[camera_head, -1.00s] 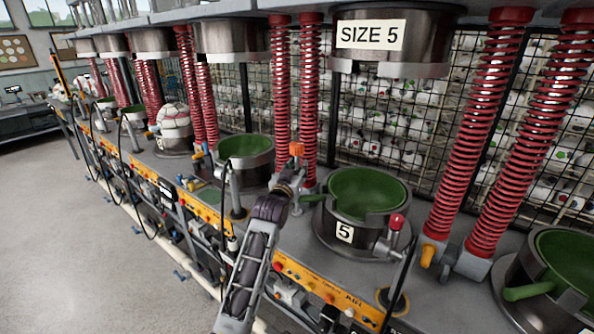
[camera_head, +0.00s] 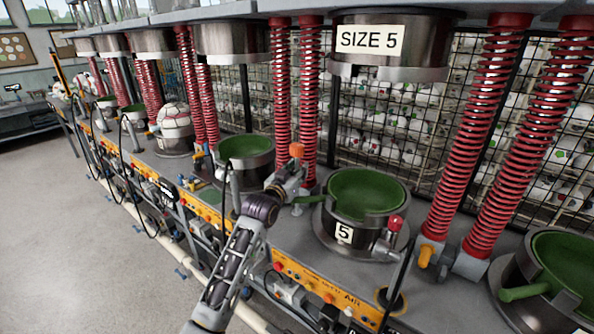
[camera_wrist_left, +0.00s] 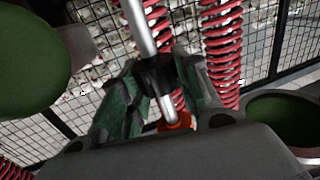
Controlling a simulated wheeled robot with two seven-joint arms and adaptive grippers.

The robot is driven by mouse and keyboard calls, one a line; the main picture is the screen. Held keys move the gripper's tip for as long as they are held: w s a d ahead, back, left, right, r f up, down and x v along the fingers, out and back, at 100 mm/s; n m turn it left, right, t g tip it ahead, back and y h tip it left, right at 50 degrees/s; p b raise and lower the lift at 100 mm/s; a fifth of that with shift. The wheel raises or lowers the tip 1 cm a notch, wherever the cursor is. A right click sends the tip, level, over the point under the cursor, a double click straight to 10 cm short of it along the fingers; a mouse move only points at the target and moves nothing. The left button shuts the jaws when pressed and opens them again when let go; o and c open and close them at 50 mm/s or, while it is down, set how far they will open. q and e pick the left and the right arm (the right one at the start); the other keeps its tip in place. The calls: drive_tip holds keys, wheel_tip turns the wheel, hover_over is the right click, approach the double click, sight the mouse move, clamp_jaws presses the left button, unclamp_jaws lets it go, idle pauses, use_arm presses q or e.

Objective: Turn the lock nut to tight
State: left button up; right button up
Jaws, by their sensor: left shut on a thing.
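A black lock nut (camera_wrist_left: 157,74) sits around a silver rod (camera_wrist_left: 140,25) in the left wrist view. My left gripper (camera_wrist_left: 158,80) has its green-lined fingers on either side of the nut and is shut on it. An orange cap (camera_wrist_left: 178,121) shows past the nut along the rod. In the head view my left gripper (camera_head: 288,183) is at the small post with the orange cap (camera_head: 296,150), just left of the size 5 mould (camera_head: 343,233). The nut is hidden there by the gripper. The nut's tightness cannot be told. My right gripper is not in view.
The green-lined size 5 mould stands close to the right, under an upper press head (camera_head: 392,45). Red springs (camera_head: 309,100) rise close behind the post. Another mould (camera_head: 246,160) stands to the left. A red-topped lever (camera_head: 395,223) is at the front right.

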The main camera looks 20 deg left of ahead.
use_arm(q)
drive_tip(key=shift+r, duration=0.1)
drive_tip(key=o, duration=1)
drive_tip(key=shift+s, duration=0.1)
drive_tip(key=shift+s+a, duration=0.25)
drive_tip(key=shift+s, duration=1.7)
drive_tip(key=shift+s+a, duration=0.3)
drive_tip(key=shift+s, duration=1.65)
drive_tip(key=shift+s+a, duration=0.25)
drive_tip(key=shift+s, duration=1.7)
